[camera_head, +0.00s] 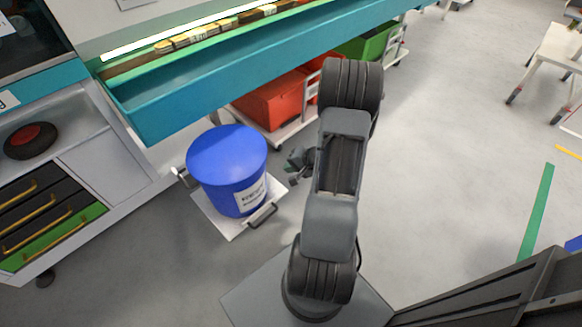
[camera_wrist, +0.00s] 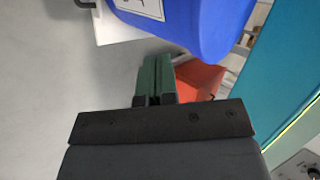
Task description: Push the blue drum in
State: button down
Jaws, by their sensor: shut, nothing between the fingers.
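The blue drum (camera_head: 227,168) stands upright on a white wheeled base (camera_head: 217,225) on the floor, in front of the teal-edged bench. A white label is on its side, and a dark handle (camera_head: 261,215) sits at the base's front edge. In the wrist view the drum (camera_wrist: 205,25) fills the top, with the white base (camera_wrist: 112,30) at its left. My gripper (camera_head: 297,162) is just right of the drum in the head view, apart from it. In the wrist view its green fingers (camera_wrist: 154,72) are together and hold nothing.
The teal bench (camera_head: 250,75) overhangs behind the drum. Under it stand a red bin (camera_head: 270,103) and a green bin (camera_head: 368,42) on white bases. A drawer cabinet (camera_head: 45,225) is at the left.

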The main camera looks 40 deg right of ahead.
aim_at(263, 169)
jog(key=x, duration=0.2)
jog(key=b+x, duration=0.1)
jog(key=x, duration=0.2)
jog(key=w+r+x, duration=0.1)
jog(key=x, duration=0.1)
jog(key=shift+w+a+f, duration=0.1)
jog(key=shift+w+a, duration=0.05)
jog(key=shift+a, duration=0.4)
jog(key=shift+w+a, duration=0.3)
jog(key=shift+w, duration=0.35)
